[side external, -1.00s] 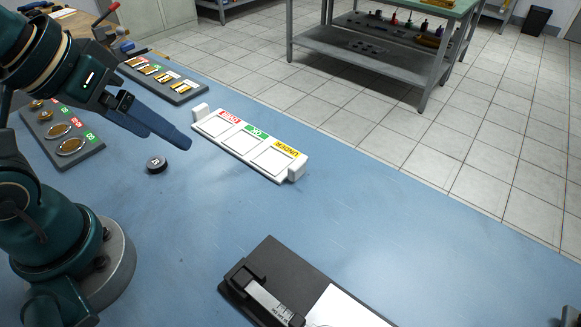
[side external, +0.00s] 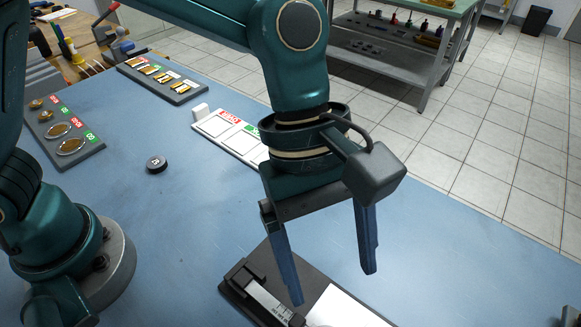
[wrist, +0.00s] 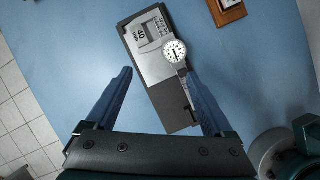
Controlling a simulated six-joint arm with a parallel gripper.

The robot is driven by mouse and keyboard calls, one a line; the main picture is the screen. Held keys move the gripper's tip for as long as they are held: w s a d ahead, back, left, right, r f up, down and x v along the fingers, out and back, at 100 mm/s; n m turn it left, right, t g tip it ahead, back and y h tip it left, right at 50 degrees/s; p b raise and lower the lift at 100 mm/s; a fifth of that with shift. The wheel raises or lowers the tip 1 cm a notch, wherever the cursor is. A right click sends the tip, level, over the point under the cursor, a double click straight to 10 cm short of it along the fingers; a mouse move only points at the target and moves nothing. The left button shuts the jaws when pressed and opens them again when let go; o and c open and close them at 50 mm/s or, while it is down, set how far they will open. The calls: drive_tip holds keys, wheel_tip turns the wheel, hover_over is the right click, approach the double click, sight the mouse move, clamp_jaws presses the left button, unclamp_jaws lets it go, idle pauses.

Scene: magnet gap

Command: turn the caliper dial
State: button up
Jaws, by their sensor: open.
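The caliper (wrist: 180,70) lies on a dark base plate (wrist: 137,45) on the blue table. Its round white dial (wrist: 174,50) faces up in the wrist view, beyond my fingertips and between their lines. In the side view the silver beam of the caliper (side external: 266,300) shows on the dark plate, cut off by the bottom edge. My gripper (side external: 334,285) is open and empty, pointing down above the plate; it also shows in the wrist view (wrist: 160,82). The dial is not clearly visible in the side view.
A white tray (side external: 213,124) with coloured labels is partly hidden behind my arm.

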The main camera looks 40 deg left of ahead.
drive_tip(key=shift+m+g, duration=0.3)
drive_tip(key=shift+g, duration=0.2)
drive_tip(key=s+f, duration=0.1)
drive_tip(key=s+d+f, duration=0.1)
drive_tip(key=f, duration=0.1)
drive_tip(key=shift+s+d, duration=0.1)
drive_tip(key=shift+s, duration=0.3)
drive_tip(key=shift+x, duration=2.2)
drive_tip(key=shift+w, duration=0.1)
